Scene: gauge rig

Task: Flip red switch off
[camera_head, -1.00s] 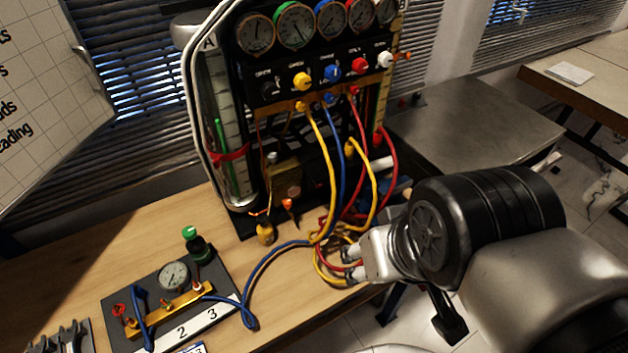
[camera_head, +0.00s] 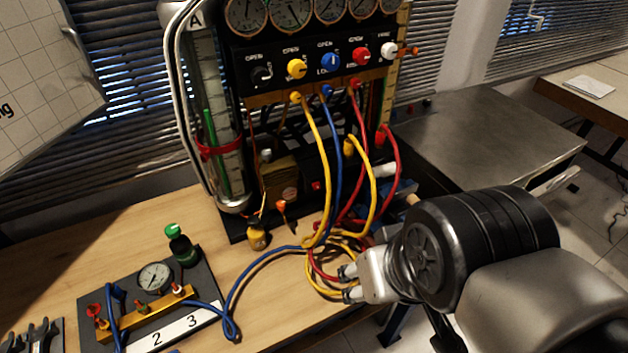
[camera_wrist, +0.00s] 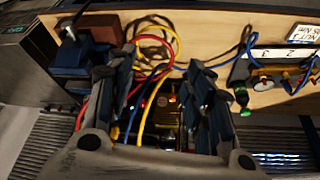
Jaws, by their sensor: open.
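A small red switch-like part (camera_head: 316,186) sits low on the dark front of the gauge rig (camera_head: 290,95), behind the hoses; its on or off position is too small to tell. A red knob (camera_head: 361,56) is higher on the rig's panel. My gripper (camera_head: 348,283) is open and empty, low in front of the rig, near the looped hoses at the bench edge. In the wrist view its two dark fingers (camera_wrist: 155,88) stand wide apart, with hoses and small red and green spots between them. I cannot tell which spot is the switch.
Yellow, blue and red hoses (camera_head: 330,150) hang before the rig and coil beside my gripper. A gauge board (camera_head: 205,275) lies on the wooden bench at left. A small yellow part (camera_head: 257,236) stands at the rig's foot. A metal table (camera_head: 480,140) is at right.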

